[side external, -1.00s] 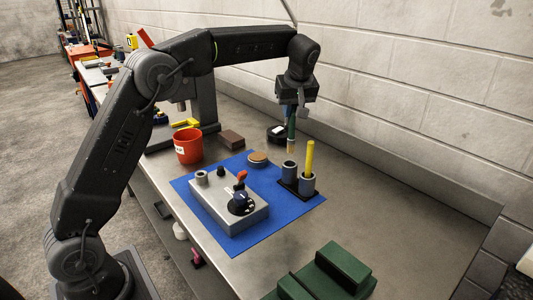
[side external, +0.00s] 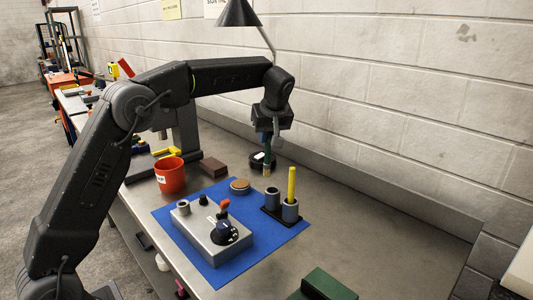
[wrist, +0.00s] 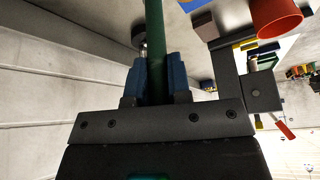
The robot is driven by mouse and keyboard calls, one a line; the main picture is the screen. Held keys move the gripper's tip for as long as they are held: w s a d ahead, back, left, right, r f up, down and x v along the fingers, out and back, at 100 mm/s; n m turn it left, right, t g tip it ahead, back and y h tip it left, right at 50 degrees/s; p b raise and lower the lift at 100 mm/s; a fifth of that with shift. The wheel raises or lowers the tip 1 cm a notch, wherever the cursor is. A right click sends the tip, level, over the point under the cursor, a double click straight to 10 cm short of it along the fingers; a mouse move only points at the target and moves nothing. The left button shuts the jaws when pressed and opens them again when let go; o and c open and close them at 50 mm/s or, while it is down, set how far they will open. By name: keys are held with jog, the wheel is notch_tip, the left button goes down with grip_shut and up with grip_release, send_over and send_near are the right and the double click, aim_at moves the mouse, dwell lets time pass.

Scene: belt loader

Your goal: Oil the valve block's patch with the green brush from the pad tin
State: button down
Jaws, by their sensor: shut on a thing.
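My gripper (side external: 267,137) is shut on the green brush (side external: 267,153), which hangs roughly upright, tan tip down, above the bench behind the blue mat. In the wrist view, the blue fingers (wrist: 155,75) clasp the brush's green handle (wrist: 155,40). The pad tin (side external: 240,187), low and round with a tan-brown top, sits on the mat's far part, left of and nearer than the brush tip. The valve block (side external: 200,240), grey with several fittings, a red-tipped lever and a dark dial, lies on the mat. I cannot make out its patch clearly.
A holder (side external: 272,199) has one empty cup and one with a yellow brush (side external: 291,184). An orange-red cup (side external: 171,178) and a brown block (side external: 213,167) stand left. A round black item (side external: 255,163) is close behind the brush. A green block (side external: 328,284) lies in front.

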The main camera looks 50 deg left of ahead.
jog(key=a+f+y, duration=0.1)
jog(key=a+y, duration=0.2)
jog(key=a, duration=0.6)
jog(key=shift+s+d+f, duration=0.1)
jog(key=shift+s+f, duration=0.05)
jog(key=shift+f, duration=0.8)
jog(key=shift+s+d+f, duration=0.1)
jog(key=shift+s+f, duration=0.05)
jog(key=shift+f, duration=0.85)
jog(key=shift+s+f, duration=0.15)
jog(key=shift+f, duration=1.35)
notch_tip(320, 180, up, 7)
dwell(0.4)
